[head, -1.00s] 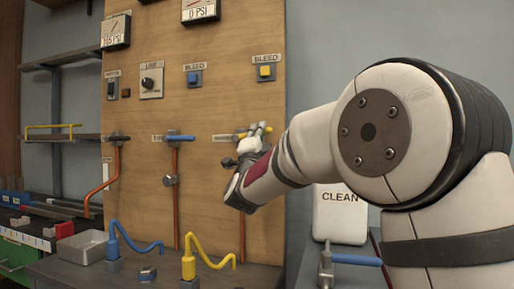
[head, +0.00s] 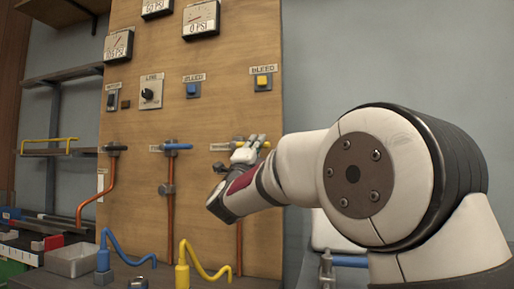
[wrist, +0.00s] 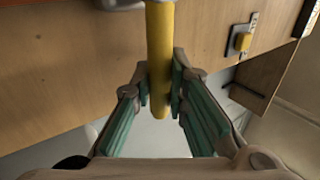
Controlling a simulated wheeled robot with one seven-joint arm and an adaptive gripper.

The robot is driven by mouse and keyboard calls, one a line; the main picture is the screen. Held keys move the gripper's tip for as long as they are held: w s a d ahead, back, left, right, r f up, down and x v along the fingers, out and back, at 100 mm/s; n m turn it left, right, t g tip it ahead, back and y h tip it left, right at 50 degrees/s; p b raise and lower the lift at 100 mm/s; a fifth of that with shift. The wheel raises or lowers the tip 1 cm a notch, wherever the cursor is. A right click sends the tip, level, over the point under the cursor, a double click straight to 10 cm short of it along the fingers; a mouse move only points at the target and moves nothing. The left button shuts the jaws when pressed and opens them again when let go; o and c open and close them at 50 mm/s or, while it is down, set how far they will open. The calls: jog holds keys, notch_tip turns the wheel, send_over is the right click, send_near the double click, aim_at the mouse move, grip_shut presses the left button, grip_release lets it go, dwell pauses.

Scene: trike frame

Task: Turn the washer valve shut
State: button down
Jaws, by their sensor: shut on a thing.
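The right-hand valve on the wooden panel has a yellow lever. In the wrist view the yellow lever (wrist: 160,60) runs down between my fingers. In the head view its end (head: 266,145) shows just past my fingers, roughly level. The small label beside this valve is too blurred to read. My gripper (head: 248,150) is shut on the yellow lever; both teal finger pads (wrist: 162,88) sit on either side of it in the wrist view. My gripper and wrist hide most of the valve body in the head view.
A blue-lever valve (head: 178,147) is left of my gripper, with another valve (head: 114,147) farther left. A yellow bleed button (head: 262,81) is above. Blue (head: 130,254) and yellow (head: 205,271) hoses stand on the bench below. The wall right of the panel is bare.

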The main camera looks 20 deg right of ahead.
jog(key=shift+d, duration=0.1)
jog(key=c, duration=1.5)
grip_release()
jog(key=shift+c, duration=0.2)
jog(key=v, duration=1.2)
